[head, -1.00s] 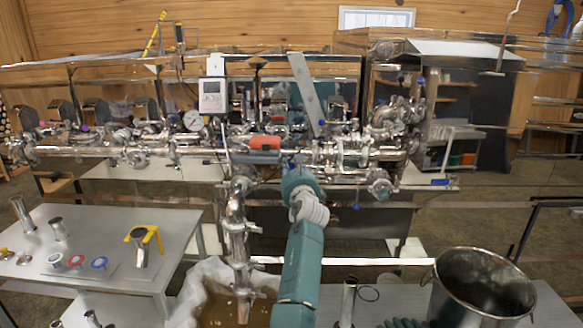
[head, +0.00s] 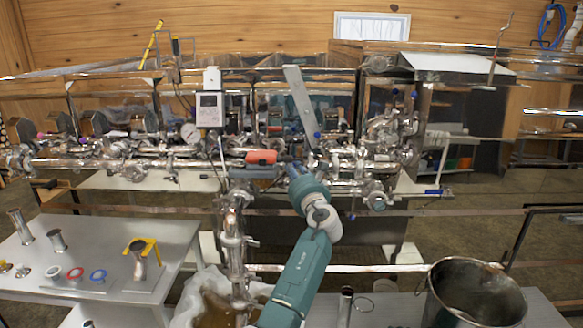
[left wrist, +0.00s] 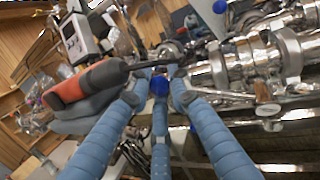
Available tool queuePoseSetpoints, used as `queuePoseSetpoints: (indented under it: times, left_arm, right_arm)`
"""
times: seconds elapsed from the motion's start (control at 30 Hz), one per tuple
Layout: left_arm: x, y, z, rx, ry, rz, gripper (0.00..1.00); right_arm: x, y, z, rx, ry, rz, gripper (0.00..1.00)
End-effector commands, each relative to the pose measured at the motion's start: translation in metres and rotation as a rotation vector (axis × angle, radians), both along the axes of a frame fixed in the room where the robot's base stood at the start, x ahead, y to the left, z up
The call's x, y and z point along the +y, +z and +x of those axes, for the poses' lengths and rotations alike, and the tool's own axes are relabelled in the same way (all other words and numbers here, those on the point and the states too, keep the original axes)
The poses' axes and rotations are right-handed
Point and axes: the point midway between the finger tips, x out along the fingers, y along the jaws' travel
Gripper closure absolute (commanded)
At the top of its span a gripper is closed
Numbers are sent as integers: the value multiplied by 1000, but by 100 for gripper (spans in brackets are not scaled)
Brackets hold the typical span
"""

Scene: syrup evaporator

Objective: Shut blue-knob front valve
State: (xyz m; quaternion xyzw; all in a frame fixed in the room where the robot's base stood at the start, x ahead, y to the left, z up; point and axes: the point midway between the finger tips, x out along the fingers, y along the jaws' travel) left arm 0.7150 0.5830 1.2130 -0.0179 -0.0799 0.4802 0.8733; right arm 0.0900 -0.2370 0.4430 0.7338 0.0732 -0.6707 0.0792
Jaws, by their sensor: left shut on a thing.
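The blue knob (left wrist: 159,86) of the valve shows in the left wrist view between the fingers of my left gripper (left wrist: 158,78). These blue-grey fingers are closed in around the knob and its stem. In the head view my left gripper (head: 291,168) is at the front pipework, mostly hidden behind my teal wrist, so the knob cannot be made out there. A dark bar with a red grip (left wrist: 85,84) lies just left of the fingers; the red grip also shows in the head view (head: 262,157). My right gripper is not in view.
Shiny pipes and valves (head: 375,165) crowd around the hand. A grey box display (head: 209,110) stands above left. A steel table (head: 110,235) with fittings is at the left, a large pot (head: 475,292) at the lower right. A bin (head: 213,300) stands below the downpipe.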

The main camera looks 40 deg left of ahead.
Motion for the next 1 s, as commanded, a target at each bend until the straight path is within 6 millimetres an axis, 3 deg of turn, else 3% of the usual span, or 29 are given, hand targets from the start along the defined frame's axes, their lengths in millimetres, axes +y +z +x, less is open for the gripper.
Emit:
queuePoseSetpoints:
  times: [0.03, 0.07, 0.13, 0.57, 1.0]
  left_arm:
    - [0, -6, 0, 8, 3, -5, 100]
    - [0, -6, 0, 8, 2, -4, 75]
    - [0, -5, 0, 8, 2, -5, 62]
    - [-3, -1, -2, 0, 0, -2, 62]
    - [-54, -12, -34, 4, -1, -6, 62]
  right_arm:
    - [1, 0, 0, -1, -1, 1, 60]
    - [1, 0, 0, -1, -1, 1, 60]
    - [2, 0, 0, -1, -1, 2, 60]
    - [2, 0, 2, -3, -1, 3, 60]
    - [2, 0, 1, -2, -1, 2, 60]
